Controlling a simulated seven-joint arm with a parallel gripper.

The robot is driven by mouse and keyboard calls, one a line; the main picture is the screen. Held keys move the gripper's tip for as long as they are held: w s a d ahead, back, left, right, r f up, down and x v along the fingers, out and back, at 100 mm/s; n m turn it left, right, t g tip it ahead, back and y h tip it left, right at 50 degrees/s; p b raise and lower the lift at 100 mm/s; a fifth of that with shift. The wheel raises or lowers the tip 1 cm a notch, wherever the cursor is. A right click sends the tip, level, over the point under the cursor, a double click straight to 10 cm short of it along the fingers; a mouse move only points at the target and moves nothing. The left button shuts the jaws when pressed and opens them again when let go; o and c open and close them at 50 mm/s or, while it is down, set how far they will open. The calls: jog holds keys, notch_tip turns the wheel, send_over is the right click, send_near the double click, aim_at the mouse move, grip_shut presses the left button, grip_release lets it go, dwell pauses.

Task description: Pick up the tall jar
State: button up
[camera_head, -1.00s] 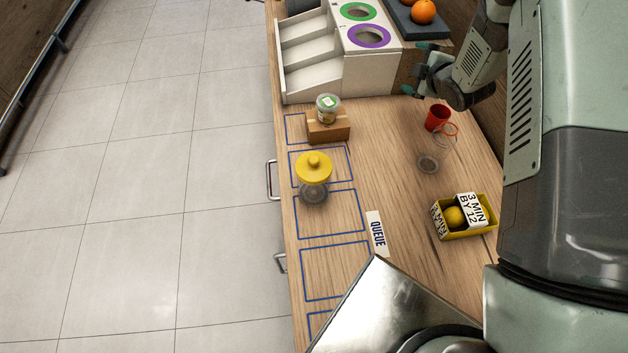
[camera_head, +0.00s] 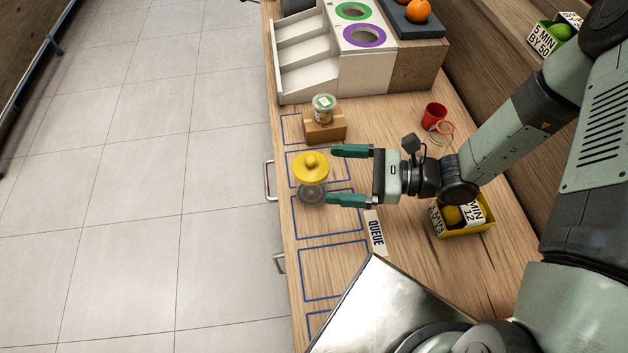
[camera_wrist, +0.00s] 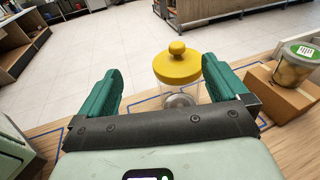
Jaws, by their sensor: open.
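A clear jar with a yellow knobbed lid (camera_head: 311,168) stands upright at the left side of the counter, among blue outlined squares. It also shows in the wrist view (camera_wrist: 178,68), beyond and between my fingers. My gripper (camera_head: 338,175) is open and empty, its two green fingers pointing left at the jar. The fingertips are close to the jar, one toward its far side and one toward its near side; I cannot tell if they touch it. The wrist view shows the fingers (camera_wrist: 162,85) spread wide. The jar's lower body is partly hidden in the wrist view.
A red cup (camera_head: 434,116) and a yellow box (camera_head: 478,227) are to the right. A "QUEUE" sign (camera_head: 376,233) lies in front.

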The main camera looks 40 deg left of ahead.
aim_at(325, 186)
jog(key=a, duration=0.1)
jog(key=a+m+t+y, duration=0.2)
jog(key=shift+s+f, duration=0.25)
jog(key=shift+f, duration=0.1)
jog(key=shift+w+a+f+m+t+y, duration=0.1)
jog(key=shift+a+f+m+t+y, duration=0.3)
jog(key=shift+m+t, duration=0.3)
notch_tip(325, 186, down, 7)
jog(key=shift+r, duration=0.2)
jog(key=shift+x, duration=2.5)
jog(key=c, duration=1.2)
